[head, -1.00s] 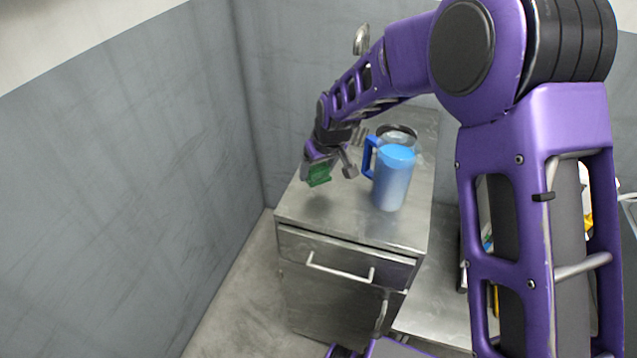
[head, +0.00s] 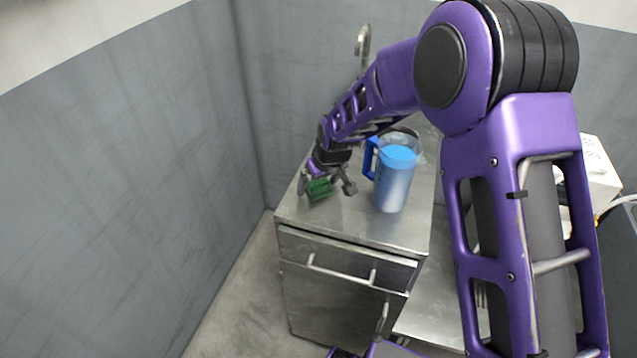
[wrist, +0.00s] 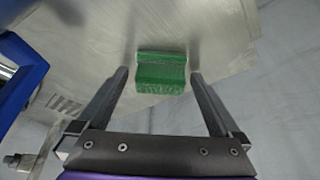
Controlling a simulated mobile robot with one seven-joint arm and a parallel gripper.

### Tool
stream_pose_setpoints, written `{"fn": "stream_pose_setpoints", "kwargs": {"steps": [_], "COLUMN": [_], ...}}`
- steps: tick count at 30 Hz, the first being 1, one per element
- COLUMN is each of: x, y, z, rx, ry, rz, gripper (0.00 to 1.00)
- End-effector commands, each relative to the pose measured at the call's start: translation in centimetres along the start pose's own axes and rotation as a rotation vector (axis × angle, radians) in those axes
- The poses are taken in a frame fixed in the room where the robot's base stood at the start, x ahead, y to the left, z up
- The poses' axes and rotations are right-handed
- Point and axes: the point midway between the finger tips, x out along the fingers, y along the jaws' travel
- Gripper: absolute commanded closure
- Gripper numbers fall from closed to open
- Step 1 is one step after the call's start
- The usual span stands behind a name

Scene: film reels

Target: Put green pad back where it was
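The green pad (head: 319,189) is at the left front part of the metal cabinet top (head: 352,226), and appears to rest on it. In the wrist view the pad (wrist: 161,73) lies between the two fingertips, with a narrow gap on each side. My gripper (head: 332,188) is open around the pad, low over the cabinet top. In the wrist view my gripper (wrist: 158,76) has both fingers spread and straight. The pad's underside is hidden.
A blue pitcher (head: 394,180) stands just right of my gripper. A clear container (head: 405,138) is behind it, partly hidden. A faucet (head: 362,42) rises at the back. Grey walls (head: 120,180) close the left and back. The cabinet's front strip is clear.

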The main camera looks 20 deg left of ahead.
Motion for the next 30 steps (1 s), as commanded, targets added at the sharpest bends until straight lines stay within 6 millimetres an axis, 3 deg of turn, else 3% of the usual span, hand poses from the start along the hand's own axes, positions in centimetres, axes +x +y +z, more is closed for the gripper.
{"fn": "stream_pose_setpoints", "kwargs": {"steps": [9, 21, 30], "x": [-1.1, -9.4, -12.2], "y": [0.0, 0.1, 0.0], "z": [-0.2, -0.2, -0.1], "rx": [0.000, 0.000, 0.000], "ry": [0.002, 0.003, -0.001], "rz": [0.000, 0.001, -0.001], "gripper": [0.00, 0.00, 0.00]}}
